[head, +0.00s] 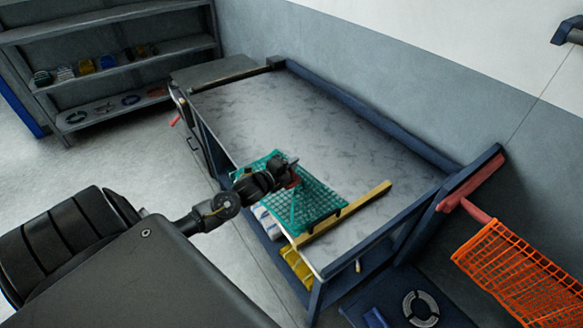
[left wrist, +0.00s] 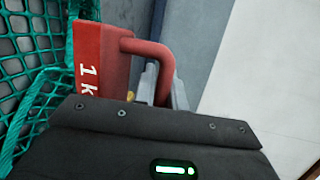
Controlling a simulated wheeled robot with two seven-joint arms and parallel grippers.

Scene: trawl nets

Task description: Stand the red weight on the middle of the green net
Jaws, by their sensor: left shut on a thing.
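The red weight (left wrist: 98,50), marked "1 k" with the rest cut off, has a red loop handle in the left wrist view. My left gripper (left wrist: 163,85) is shut on that handle. In the head view only a small part of the weight (head: 293,182) shows beside my left gripper (head: 287,170), over the far part of the green net (head: 322,206). The net lies on the grey table near its front edge and partly hangs over it. The net also shows left of the weight in the left wrist view (left wrist: 38,60). I cannot tell whether the weight touches it.
A yellow bar (head: 345,214) lies across the grey table (head: 270,110) just right of the net. The table's far part is clear. An orange net (head: 520,275) hangs at the right. Shelves (head: 115,65) with small items stand back left.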

